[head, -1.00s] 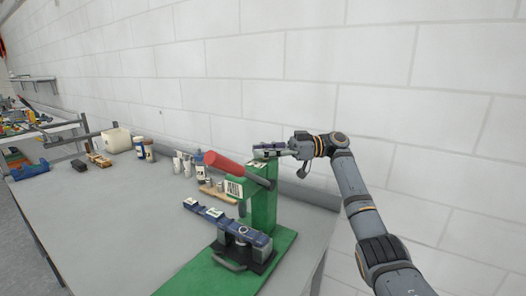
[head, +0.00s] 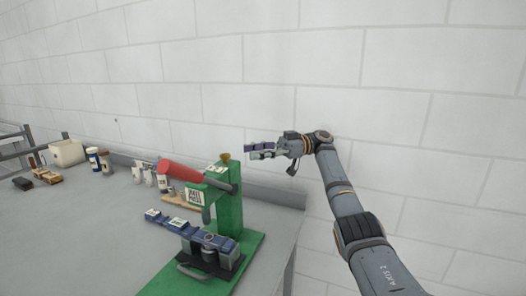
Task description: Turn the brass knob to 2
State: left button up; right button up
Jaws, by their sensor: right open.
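The brass knob (head: 225,157) is small and stands on top of the green press (head: 229,208). White labels (head: 219,169) lie on the press top in front of the knob; their marks are too small to read, and I cannot tell where the knob points. My right gripper (head: 262,150) is open and empty, to the right of the knob and apart from it in the picture. Its fingers point left toward the knob. My left gripper is not in view.
The press has a red-handled lever (head: 182,172) reaching left and a blue labelled bar (head: 190,229) low in front. Bottles (head: 98,160), a white container (head: 67,153) and small tubes stand at the back left. The grey table (head: 95,235) is clear at front left. A white wall is behind.

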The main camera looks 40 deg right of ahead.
jog(key=shift+v, duration=1.6)
jog(key=shift+f, duration=0.1)
